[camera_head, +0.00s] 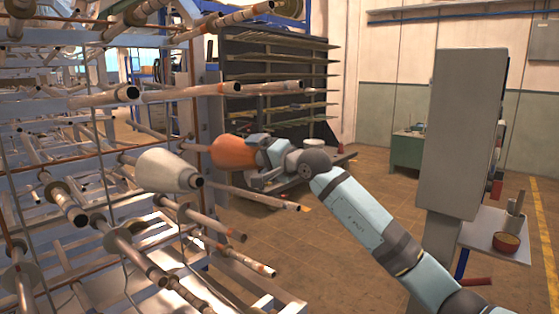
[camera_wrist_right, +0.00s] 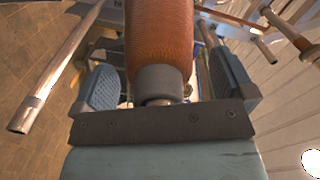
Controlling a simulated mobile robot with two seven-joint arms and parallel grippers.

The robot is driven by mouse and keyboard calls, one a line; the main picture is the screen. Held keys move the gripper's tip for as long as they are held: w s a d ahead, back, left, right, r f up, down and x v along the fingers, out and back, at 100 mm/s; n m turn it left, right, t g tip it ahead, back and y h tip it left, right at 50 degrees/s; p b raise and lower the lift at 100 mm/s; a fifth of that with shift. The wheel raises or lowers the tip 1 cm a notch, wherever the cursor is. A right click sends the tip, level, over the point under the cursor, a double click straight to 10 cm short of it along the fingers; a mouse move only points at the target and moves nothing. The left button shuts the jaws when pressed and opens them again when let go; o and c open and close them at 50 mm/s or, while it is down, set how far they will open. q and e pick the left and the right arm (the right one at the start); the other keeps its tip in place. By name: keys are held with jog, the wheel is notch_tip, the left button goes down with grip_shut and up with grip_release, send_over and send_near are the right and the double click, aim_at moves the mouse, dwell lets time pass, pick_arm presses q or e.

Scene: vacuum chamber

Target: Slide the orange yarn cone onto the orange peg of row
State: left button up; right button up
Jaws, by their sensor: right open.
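The orange yarn cone (camera_head: 232,152) lies sideways at the rack's right side in the head view, in line with a pale peg (camera_head: 194,148) at its left. In the right wrist view, the orange cone (camera_wrist_right: 160,40) points away from the camera, with a grey collar (camera_wrist_right: 160,82) at its near end and a short metal stub below it. My right gripper (camera_head: 264,160) is at the cone's right end. Its fingers stand open on both sides of the collar, with gaps visible in the wrist view. How far the peg runs inside the cone is hidden. My left gripper is out of view.
A white cone (camera_head: 168,170) sits on a nearer peg, left of and below the orange cone. Several bare pegs (camera_head: 275,88) stick out around it. A grey cabinet (camera_head: 462,130) stands at the right. Open floor (camera_head: 290,245) lies below my right arm.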

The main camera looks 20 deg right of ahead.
jog(key=shift+f, duration=0.2)
jog(key=shift+v, duration=0.85)
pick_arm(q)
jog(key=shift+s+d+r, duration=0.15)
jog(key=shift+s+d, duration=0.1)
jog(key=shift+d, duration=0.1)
pick_arm(e)
jog(key=v, duration=1.2)
jog(key=shift+r, duration=0.25)
jog(key=shift+d, duration=0.1)
